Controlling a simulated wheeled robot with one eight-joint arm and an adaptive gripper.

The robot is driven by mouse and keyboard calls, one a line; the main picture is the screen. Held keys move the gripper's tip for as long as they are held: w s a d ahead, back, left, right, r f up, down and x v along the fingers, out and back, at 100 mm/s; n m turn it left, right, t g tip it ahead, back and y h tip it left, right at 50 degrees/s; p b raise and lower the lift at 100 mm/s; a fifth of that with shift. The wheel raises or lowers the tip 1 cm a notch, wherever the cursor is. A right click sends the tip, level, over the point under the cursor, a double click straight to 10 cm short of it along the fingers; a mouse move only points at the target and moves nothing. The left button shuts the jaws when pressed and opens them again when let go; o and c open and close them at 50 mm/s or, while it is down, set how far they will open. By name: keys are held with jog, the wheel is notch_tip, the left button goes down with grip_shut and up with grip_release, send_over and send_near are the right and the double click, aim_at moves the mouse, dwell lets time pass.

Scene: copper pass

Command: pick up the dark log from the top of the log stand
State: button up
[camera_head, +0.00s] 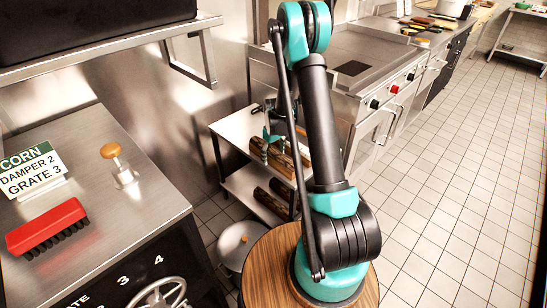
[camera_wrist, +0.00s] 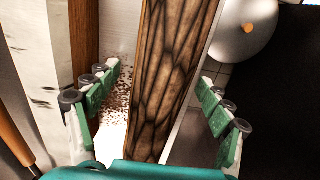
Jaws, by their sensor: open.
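The log stand (camera_head: 236,126) is a two-shelf metal stand in the middle of the head view, partly hidden by my arm. Logs lie on both shelves. In the wrist view the dark log (camera_wrist: 172,75), brown with black cracked bark, runs lengthwise between my fingers. My gripper (camera_wrist: 158,78) is open, with one green finger on each side of the log and a visible gap on both sides. In the head view my gripper (camera_head: 268,143) is over the top shelf, partly hidden behind my arm.
A pale log (camera_wrist: 38,60) and a plain brown one (camera_wrist: 85,38) lie left of the dark log in the wrist view. A round lidded bin (camera_head: 236,244) stands by the stand. A steel counter with a red brush (camera_head: 47,228) is at left, a griddle range (camera_head: 365,65) behind.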

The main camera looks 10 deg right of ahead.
jog(key=shift+f, duration=0.1)
jog(key=shift+c, duration=0.3)
grip_shut()
dwell(0.4)
